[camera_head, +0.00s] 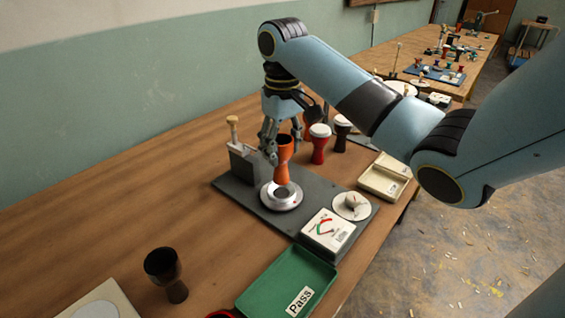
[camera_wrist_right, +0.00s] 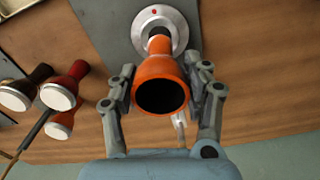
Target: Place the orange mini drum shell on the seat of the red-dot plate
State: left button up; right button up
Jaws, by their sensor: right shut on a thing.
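The orange mini drum shell (camera_head: 283,170) is upright between the fingers of my right gripper (camera_head: 284,148), which is shut on it. In the right wrist view, the shell (camera_wrist_right: 160,69) shows its dark open mouth toward the camera, with my right gripper's fingers (camera_wrist_right: 162,88) on both sides. The round silver red-dot plate (camera_head: 270,204) lies under the shell's narrow foot. In the wrist view a red dot shows on the plate's rim (camera_wrist_right: 175,22). The foot is over the plate's dark middle; I cannot tell whether it touches. My left gripper is out of view.
The plate is on a dark grey base (camera_head: 328,195) with a meter box (camera_head: 327,230) and a dial (camera_head: 351,206). A grey block with a wooden handle (camera_head: 242,163) is close left. A red drum (camera_head: 319,147) stands behind. A green Pass tray (camera_head: 270,281) and black drum (camera_head: 164,267) are in front.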

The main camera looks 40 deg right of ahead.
aim_at(282, 162)
jog(key=shift+f, duration=2)
jog(key=shift+f, duration=0.1)
jog(key=o, duration=1.2)
notch_tip(282, 162, up, 8)
jog(key=shift+r, duration=0.1)
notch_tip(282, 162, up, 3)
jog(key=p, duration=0.2)
jog(key=shift+r+p, duration=0.1)
jog(key=shift+p, duration=0.25)
jog(key=shift+r+p, duration=0.45)
jog(key=shift+p, duration=0.05)
